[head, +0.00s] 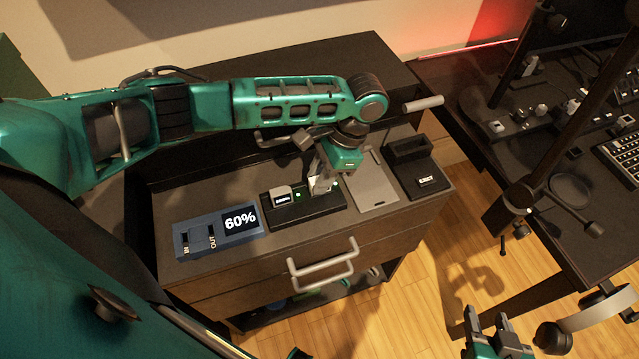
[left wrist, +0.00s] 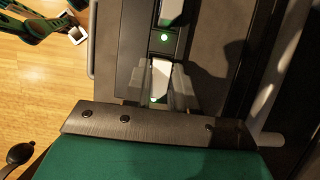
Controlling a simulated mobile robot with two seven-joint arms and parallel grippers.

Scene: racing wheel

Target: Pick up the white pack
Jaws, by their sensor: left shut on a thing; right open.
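A white pack (head: 319,186) is at the right end of a black charging dock (head: 309,208) on the cabinet top. My left gripper (head: 322,188) points down from above and is shut on this pack. In the left wrist view the pack (left wrist: 160,78) shows between the two fingers, in line with the dock. I cannot tell whether it is clear of its slot. A second white pack (head: 282,196) sits in the dock's left part, with a green light beside it. My right gripper (head: 489,322) is open and empty at the bottom right, over the floor.
A blue box (head: 217,230) reading 60%, with IN and OUT slots, stands left of the dock. A grey flat plate (head: 372,182) and a black holder (head: 411,168) are to the right. The cabinet has drawer handles in front. A dark desk (head: 560,210) stands at the right.

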